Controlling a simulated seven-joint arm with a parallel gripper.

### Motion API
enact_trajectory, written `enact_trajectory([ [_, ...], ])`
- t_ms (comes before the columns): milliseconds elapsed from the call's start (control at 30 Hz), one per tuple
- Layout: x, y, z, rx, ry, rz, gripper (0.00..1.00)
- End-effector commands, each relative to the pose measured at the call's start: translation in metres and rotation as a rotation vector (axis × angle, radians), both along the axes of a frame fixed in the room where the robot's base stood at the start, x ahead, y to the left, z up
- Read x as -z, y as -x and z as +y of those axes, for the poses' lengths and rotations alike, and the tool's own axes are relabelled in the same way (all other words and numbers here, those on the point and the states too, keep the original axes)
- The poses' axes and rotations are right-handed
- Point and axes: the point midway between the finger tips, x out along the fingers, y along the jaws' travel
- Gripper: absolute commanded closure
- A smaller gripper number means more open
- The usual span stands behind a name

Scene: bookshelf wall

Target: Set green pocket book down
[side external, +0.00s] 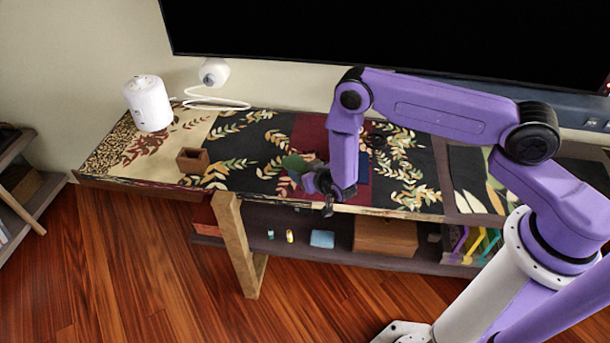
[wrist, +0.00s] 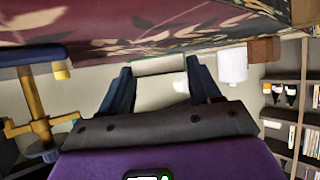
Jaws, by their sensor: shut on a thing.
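The green pocket book (side external: 296,163) shows in the side view at the left of my gripper (side external: 312,180), just over the front part of the patterned shelf top (side external: 262,172). My gripper is shut on the book. In the wrist view, a pale green-edged piece of the book (wrist: 160,66) shows between the two dark blue fingers of my gripper (wrist: 160,72). The leaf-patterned surface (wrist: 120,30) fills the top of that view. I cannot tell whether the book touches the surface, as my gripper partly hides it.
A brown open box (side external: 193,160) and a white cylinder (side external: 148,103) stand to the left. A dark blue flat thing (side external: 363,168) lies right of my gripper. A large black screen (side external: 400,35) is behind. The lower shelf holds small items and a wooden box (side external: 385,238).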

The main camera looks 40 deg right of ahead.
Motion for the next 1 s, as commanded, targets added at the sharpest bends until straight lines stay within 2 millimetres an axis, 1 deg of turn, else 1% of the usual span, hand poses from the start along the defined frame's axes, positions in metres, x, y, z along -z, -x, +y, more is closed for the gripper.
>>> enact_trajectory([
  [33, 0.007, 0.000, 0.000, 0.000, 0.001, 0.000, 0.68],
  [167, 0.017, 0.000, 0.000, 0.000, 0.000, -0.001, 0.68],
  [567, 0.020, 0.000, 0.000, 0.000, -0.001, -0.001, 0.68],
  [600, 0.020, 0.000, 0.000, 0.000, -0.001, -0.001, 0.27],
  [633, 0.020, 0.000, 0.000, 0.000, -0.001, -0.001, 0.18],
  [667, 0.020, 0.000, 0.000, 0.000, -0.001, -0.001, 0.11],
  [1000, 0.018, 0.000, 0.000, 0.000, -0.001, -0.001, 0.11],
])
